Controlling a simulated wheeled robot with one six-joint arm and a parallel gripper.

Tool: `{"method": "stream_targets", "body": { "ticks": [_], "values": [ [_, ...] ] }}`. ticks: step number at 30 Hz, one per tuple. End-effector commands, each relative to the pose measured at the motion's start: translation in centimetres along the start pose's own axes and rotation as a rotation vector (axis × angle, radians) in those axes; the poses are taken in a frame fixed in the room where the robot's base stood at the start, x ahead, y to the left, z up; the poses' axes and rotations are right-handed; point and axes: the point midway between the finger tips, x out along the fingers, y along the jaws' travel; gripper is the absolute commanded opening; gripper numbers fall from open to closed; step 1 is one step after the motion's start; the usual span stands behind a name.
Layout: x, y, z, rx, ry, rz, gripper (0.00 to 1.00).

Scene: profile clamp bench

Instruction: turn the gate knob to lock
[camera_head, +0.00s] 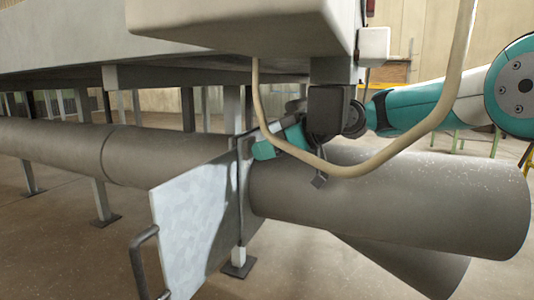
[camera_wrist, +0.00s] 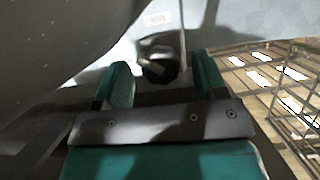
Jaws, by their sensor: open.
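The gate (camera_head: 195,220) is a flat grey metal plate across the duct in the head view, with a dark handle (camera_head: 137,262) on its near edge. My gripper (camera_head: 262,150), with teal fingers, is beside the upper part of the gate, above the round duct. In the wrist view my gripper (camera_wrist: 162,78) is open, one finger on each side of a dark rounded knob (camera_wrist: 160,70). The knob appears to lie between or just beyond the fingertips; I cannot tell whether they touch it. The head view does not show the knob clearly.
A big round grey duct (camera_head: 400,205) runs below my arm. A beige hose (camera_head: 375,167) loops in front of my wrist. A pale overhead housing (camera_head: 240,20) hangs close above. A wire cage (camera_wrist: 295,105) stands at the right in the wrist view.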

Motion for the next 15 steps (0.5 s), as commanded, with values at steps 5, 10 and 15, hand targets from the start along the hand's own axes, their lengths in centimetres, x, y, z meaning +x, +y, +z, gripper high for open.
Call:
{"method": "stream_targets", "body": {
  "ticks": [5, 10, 15],
  "values": [
    [0.57, -0.01, -0.01, 0.0, 0.0, 0.0, 0.65],
    [0.53, -0.01, -0.02, 0.0, 0.0, 0.0, 0.65],
    [0.51, 0.0, -0.01, 0.0, 0.0, 0.0, 0.31]
  ]
}}
